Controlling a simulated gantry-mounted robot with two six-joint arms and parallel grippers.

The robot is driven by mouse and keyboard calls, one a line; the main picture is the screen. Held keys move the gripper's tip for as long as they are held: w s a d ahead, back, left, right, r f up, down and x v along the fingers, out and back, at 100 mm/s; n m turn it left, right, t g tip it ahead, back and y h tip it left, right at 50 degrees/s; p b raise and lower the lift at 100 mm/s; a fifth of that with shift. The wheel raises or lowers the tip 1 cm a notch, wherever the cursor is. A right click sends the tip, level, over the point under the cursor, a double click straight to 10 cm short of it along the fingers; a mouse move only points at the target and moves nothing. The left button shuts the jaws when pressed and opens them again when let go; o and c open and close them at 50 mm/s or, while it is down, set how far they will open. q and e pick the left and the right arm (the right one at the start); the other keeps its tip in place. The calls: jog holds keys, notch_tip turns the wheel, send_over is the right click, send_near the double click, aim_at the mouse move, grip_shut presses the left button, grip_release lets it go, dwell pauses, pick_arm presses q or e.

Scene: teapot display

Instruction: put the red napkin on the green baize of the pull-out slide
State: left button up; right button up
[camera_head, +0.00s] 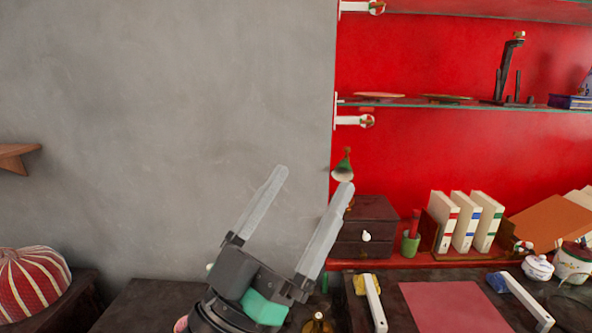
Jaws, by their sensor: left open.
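My left gripper (311,181) is raised in front of the grey wall, with its two long grey fingers pointing up and apart. It is open, with nothing between the fingers. A flat, dull red square (450,307) lies on the dark desk top at the lower right, cut by the bottom edge; it may be the red napkin, but I cannot tell for sure. It is to the right of my left gripper and apart from it. I cannot make out the pull-out slide or its green baize. My right gripper is not in view.
White-handled tools (375,303) and (526,302) lie on either side of the red square. Behind stand a small dark drawer chest (372,209), white binders (466,222) and white lidded pots (538,268). A glass shelf (450,104) runs above. A red striped dome (35,282) sits far left.

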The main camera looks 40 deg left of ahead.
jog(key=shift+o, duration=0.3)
pick_arm(q)
jog(key=s+d+r+m+t+h, duration=0.1)
jog(key=s+d+r+m+h, duration=0.1)
jog(key=r, duration=0.4)
jog(key=shift+s+d+r+t+h, duration=0.4)
jog(key=shift+s+d+h, duration=0.25)
jog(key=shift+s, duration=0.6)
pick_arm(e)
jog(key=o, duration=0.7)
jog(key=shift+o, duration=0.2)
